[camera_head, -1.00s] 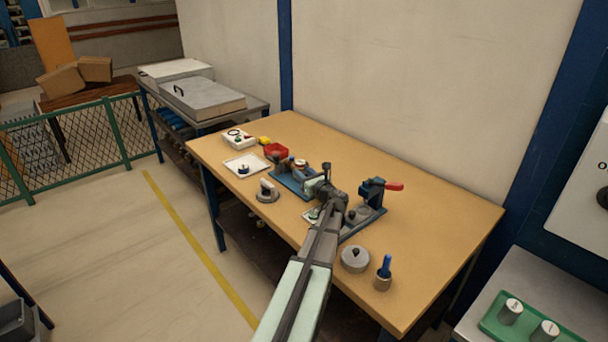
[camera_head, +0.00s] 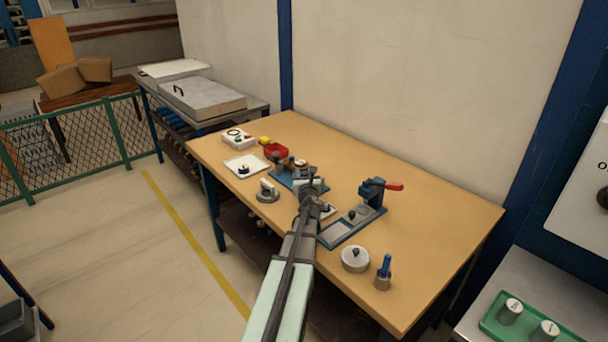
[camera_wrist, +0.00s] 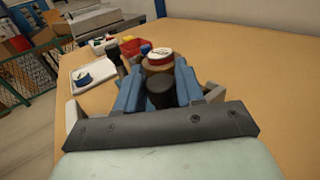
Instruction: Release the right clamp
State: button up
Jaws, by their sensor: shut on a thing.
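The blue fixture (camera_head: 284,183) stands mid-table and holds a round brown part with a white and red top (camera_head: 301,165), also in the wrist view (camera_wrist: 159,58). An upright dark-knobbed handle (camera_wrist: 113,54) stands at its left. My gripper (camera_head: 312,184) is at the fixture's near right side. In the wrist view, a dark round knob (camera_wrist: 160,92) sits between the blue pieces in front of my gripper, and I take my gripper as shut on it. The finger contact is hidden. Whether this knob belongs to the right clamp is unclear.
A second fixture with a red-handled blue clamp (camera_head: 375,192) stands to the right. A round grey weight (camera_head: 355,259) and a blue-handled tool (camera_head: 384,270) are near the front edge. A white tray (camera_head: 245,165) and red bin (camera_head: 276,150) lie left. The table's right part is clear.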

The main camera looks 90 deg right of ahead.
jog(key=shift+m+g, duration=0.4)
jog(key=shift+g, duration=0.4)
jog(key=o, duration=0.9)
jog(key=a, duration=0.4)
jog(key=s+a, duration=0.1)
jog(key=a, duration=0.8)
jog(key=shift+s+a, duration=0.35)
jog(key=shift+w, duration=0.1)
